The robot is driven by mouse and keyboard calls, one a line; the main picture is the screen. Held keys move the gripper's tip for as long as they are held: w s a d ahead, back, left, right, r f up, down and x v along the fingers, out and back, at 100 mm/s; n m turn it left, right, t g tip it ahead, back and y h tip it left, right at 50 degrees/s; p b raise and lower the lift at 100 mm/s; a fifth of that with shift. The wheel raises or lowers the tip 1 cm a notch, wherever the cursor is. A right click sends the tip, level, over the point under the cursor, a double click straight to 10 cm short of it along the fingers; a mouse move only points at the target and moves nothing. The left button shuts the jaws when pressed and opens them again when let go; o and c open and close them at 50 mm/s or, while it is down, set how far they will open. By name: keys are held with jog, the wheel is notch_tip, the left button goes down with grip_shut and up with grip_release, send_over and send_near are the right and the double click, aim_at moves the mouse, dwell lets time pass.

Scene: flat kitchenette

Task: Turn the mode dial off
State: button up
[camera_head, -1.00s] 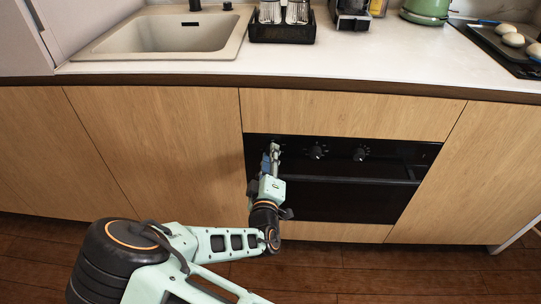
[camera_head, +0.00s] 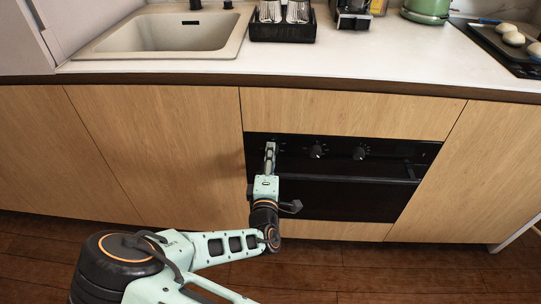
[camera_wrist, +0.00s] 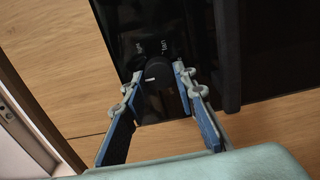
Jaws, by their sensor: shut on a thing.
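The mode dial (camera_wrist: 155,76) is a black round knob with a white pointer mark, on the oven's black control panel. In the wrist view it sits between my two fingertips, with small white print around it. In the head view my gripper (camera_head: 270,148) is at the left end of the panel and hides this dial. My gripper (camera_wrist: 159,75) is shut on the dial, one grey fingertip on each side. The white pointer shows on the dial's face, pointing toward the left finger in the wrist view.
Two more black dials, a middle one (camera_head: 317,152) and a right one (camera_head: 360,153), sit on the same panel. The oven handle (camera_head: 345,181) runs below them. Wooden cabinet fronts (camera_head: 165,150) surround the oven. The floor in front is clear.

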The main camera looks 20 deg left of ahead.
dwell(0.3)
jog(key=o, duration=1.2)
jog(key=shift+c, duration=0.2)
jog(key=v, duration=1.2)
